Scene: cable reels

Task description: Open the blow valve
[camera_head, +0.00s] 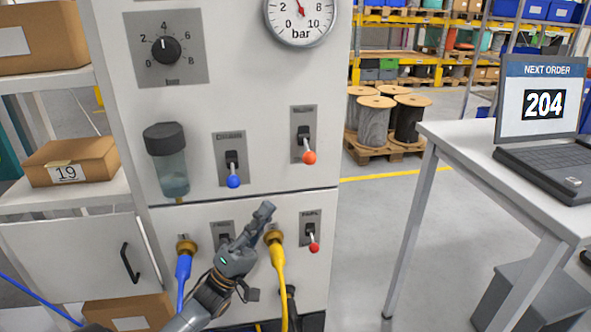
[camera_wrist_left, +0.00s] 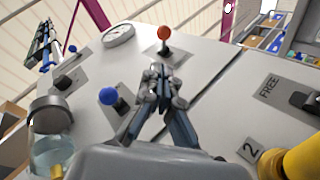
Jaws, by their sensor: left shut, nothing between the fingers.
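Several lever valves sit on the white panel (camera_head: 275,80); their labels are too blurred to tell which is the blow valve. The upper ones have a blue knob (camera_head: 233,181) and an orange knob (camera_head: 309,157); a lower one has a red knob (camera_head: 314,247). Another lower valve plate (camera_head: 222,232) is partly hidden by my left gripper (camera_head: 265,212). This gripper is shut and empty, in front of the panel below the upper valves. In the wrist view its fingertips (camera_wrist_left: 160,80) point toward the orange knob (camera_wrist_left: 164,33), with the blue knob (camera_wrist_left: 108,97) to their left. My right gripper is not in view.
A blue hose (camera_head: 183,275) and a yellow hose (camera_head: 278,270) plug into the lower panel, close to my left gripper. A bowl filter (camera_head: 170,165), a dial (camera_head: 166,48) and a gauge (camera_head: 300,20) are above. A table with a laptop (camera_head: 545,110) stands right.

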